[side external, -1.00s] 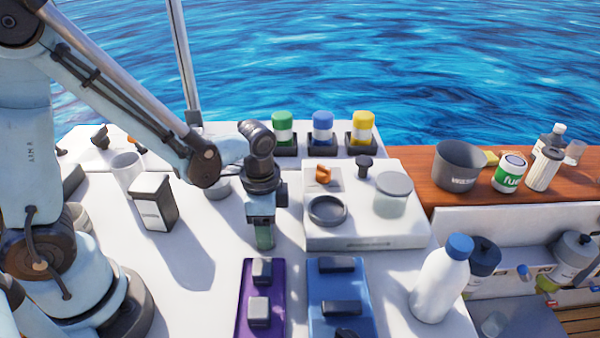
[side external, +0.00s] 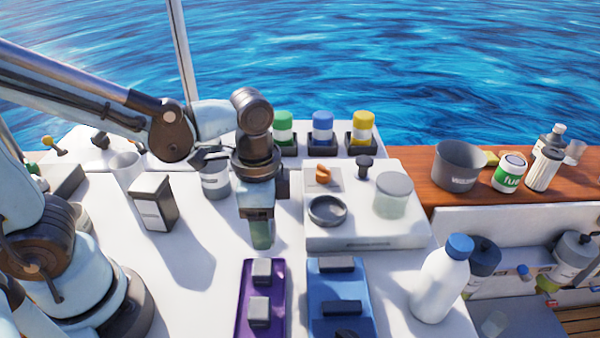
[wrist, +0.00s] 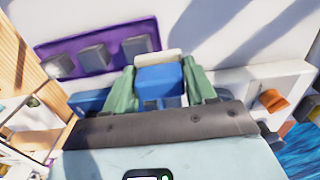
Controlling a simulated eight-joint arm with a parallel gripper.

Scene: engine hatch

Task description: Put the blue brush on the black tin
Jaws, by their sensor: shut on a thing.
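My gripper (side external: 261,236) points down over the white deck, left of the raised white panel. In the wrist view its green fingers (wrist: 158,88) are shut on the blue brush (wrist: 158,80), with a pale strip along the brush's far edge. In the side view I cannot make out the brush; the fingers hide it. A dark box-like tin with a white label, which I take as the black tin (side external: 153,203), stands upright on the deck to the left of my gripper, clear of it. It is not identifiable in the wrist view.
A grey cup (side external: 215,182) stands between the tin and my gripper. A white mug (side external: 127,170) is behind the tin. Purple (side external: 247,310) and blue (side external: 322,265) switch panels lie in front. A white bottle (side external: 442,280) stands at right. Deck before the tin is clear.

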